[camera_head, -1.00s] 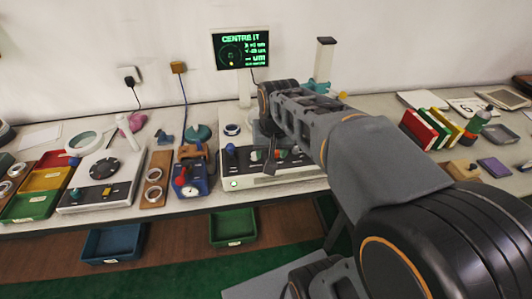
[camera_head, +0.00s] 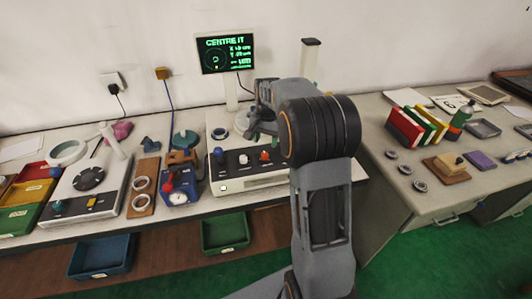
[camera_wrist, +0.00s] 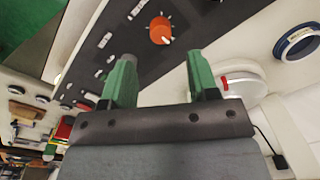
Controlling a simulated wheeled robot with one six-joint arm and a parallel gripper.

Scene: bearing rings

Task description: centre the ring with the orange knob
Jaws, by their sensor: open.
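The orange knob (camera_head: 265,155) is on the front panel of a white instrument (camera_head: 225,186), right of a white knob (camera_head: 243,159) and a blue knob (camera_head: 218,153). In the wrist view the orange knob (camera_wrist: 160,31) shows a white pointer and lies just beyond and between my fingertips, apart from them. My gripper (camera_wrist: 161,73) is open and empty, with green fingers. In the head view my arm hides part of the instrument's top. A dark blue-rimmed ring (camera_wrist: 298,42) lies at the right of the wrist view. A screen (camera_head: 227,53) reads "CENTRE IT"; its figures are too small to read.
Left of the instrument stand a blue gauge box (camera_head: 180,187), a wooden board with rings (camera_head: 142,190) and another white device (camera_head: 90,195). A green bin (camera_head: 225,232) sits below the bench.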

